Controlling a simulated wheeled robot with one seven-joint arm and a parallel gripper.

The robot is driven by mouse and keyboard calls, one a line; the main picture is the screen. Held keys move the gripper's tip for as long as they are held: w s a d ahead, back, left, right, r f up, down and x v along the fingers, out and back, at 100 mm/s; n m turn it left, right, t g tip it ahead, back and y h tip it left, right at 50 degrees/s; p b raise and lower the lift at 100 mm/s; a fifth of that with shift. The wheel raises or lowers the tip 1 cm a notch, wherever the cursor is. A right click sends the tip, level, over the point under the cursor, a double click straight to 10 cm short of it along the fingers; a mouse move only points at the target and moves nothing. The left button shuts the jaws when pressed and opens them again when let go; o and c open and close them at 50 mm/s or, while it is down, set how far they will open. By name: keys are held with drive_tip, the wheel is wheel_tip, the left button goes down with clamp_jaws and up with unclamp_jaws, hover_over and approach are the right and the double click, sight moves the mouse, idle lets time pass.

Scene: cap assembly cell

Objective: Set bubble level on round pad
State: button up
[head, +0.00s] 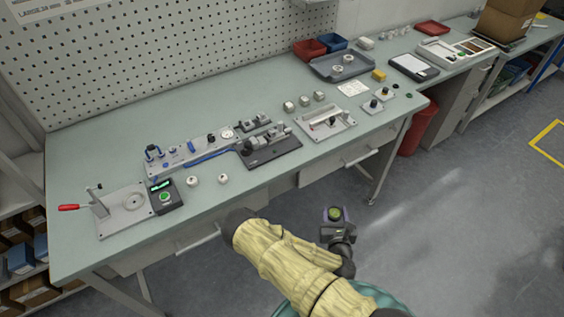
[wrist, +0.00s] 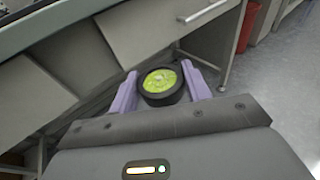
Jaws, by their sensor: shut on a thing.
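The bubble level (wrist: 160,80) is a round yellow-green vial in a black ring. In the wrist view it sits between the two pale purple fingers of my gripper (wrist: 163,84), which is shut on it. In the head view the level (head: 335,213) shows face up at the end of my gripper (head: 335,216), out over the floor in front of the bench and apart from it. I cannot tell for sure which thing is the round pad; a small dark disc (head: 409,94) lies near the bench's right front corner.
The workbench (head: 235,103) carries a press plate with a red handle (head: 68,207), a small display box (head: 165,196), a dark fixture (head: 270,152), a light fixture plate (head: 340,130) and a grey tray (head: 325,70). A red bin (head: 416,130) stands by the bench. Floor at right is clear.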

drive_tip(key=w+a+r+n+g+y+p, duration=0.1)
drive_tip(key=w+a+r+n+y+p, duration=0.1)
drive_tip(key=a+r, duration=0.4)
drive_tip(key=w+a+r+n+g+y+p, duration=0.1)
drive_tip(key=w+a+r+n+y+p, duration=0.1)
drive_tip(key=w+r, duration=0.5)
drive_tip(key=w+a+r+n+y+p, duration=0.2)
drive_tip(key=w+a+r+y+p, duration=0.2)
drive_tip(key=a+r, duration=0.5)
drive_tip(key=shift+w+a+r+n+g+y, duration=0.35)
drive_tip(key=shift+r+n+g+y, duration=0.05)
drive_tip(key=shift+r, duration=0.2)
drive_tip(key=shift+f+p, duration=0.85)
drive_tip(key=shift+f, duration=2.3)
drive_tip(key=shift+f, duration=0.1)
wheel_tip(320, 180, down, 3)
drive_tip(key=shift+p, duration=0.5)
drive_tip(key=shift+f, duration=0.25)
